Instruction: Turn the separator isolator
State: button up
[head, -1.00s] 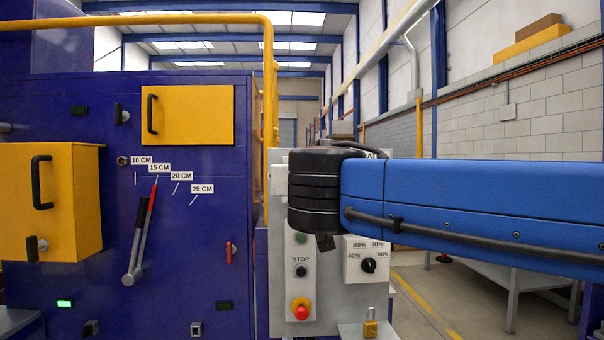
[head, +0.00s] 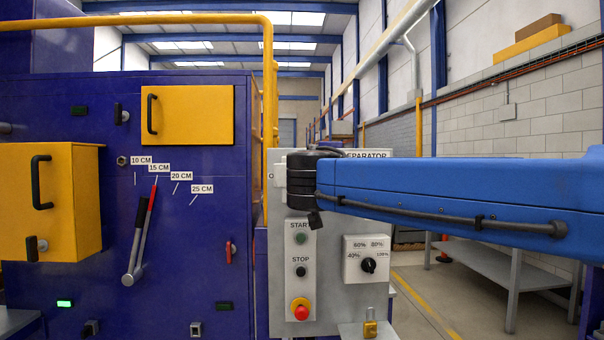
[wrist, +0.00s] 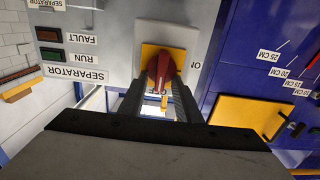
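The separator isolator, a red rotary handle (wrist: 163,68) on a yellow plate (wrist: 149,52), sits on the grey separator panel, which appears upside down in the wrist view. My gripper (wrist: 160,86) has its two dark fingers apart, with the tips near the handle, one toward each side. A gap shows between the fingers, and I cannot tell whether either touches the handle. In the head view the grey panel (head: 330,300) stands in the middle. My black wrist and blue arm cover its upper part, hiding the isolator and my fingers.
The panel also carries a green start button (head: 301,238), a black stop button (head: 301,271), a red emergency stop (head: 301,309) and a percentage dial (head: 368,265). A blue machine with a long lever (head: 139,238) stands left. A grey table (head: 500,272) stands right.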

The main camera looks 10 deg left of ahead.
grip_shut()
jog(key=shift+n, duration=0.4)
jog(key=n, duration=0.5)
jog(key=a+f+n, duration=0.1)
jog(key=n, duration=1.1)
jog(key=shift+s+a+f, duration=0.25)
jog(key=shift+f, duration=0.1)
dwell(0.3)
